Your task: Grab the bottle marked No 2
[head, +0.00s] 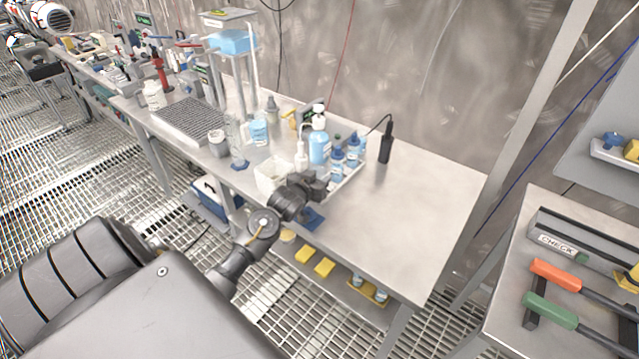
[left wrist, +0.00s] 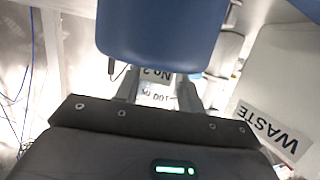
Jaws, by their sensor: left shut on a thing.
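My left gripper (head: 318,184) is over the front of the steel bench, beside the blue-capped bottles. In the left wrist view its fingers (left wrist: 163,92) are shut on a bottle with a big blue cap (left wrist: 160,30) and a white label (left wrist: 160,84) reading "No 2", upside down in that view. The cap hides part of the bottle. Two blue-capped bottles show in the head view, a nearer one (head: 337,164) and a farther one (head: 354,147); I cannot tell there which is held. My right gripper is not in view.
A white waste box (head: 270,176) stands just left of the gripper; its WASTE label (left wrist: 272,130) shows in the wrist view. A black handheld device (head: 386,143) stands right. The bench's right part is clear.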

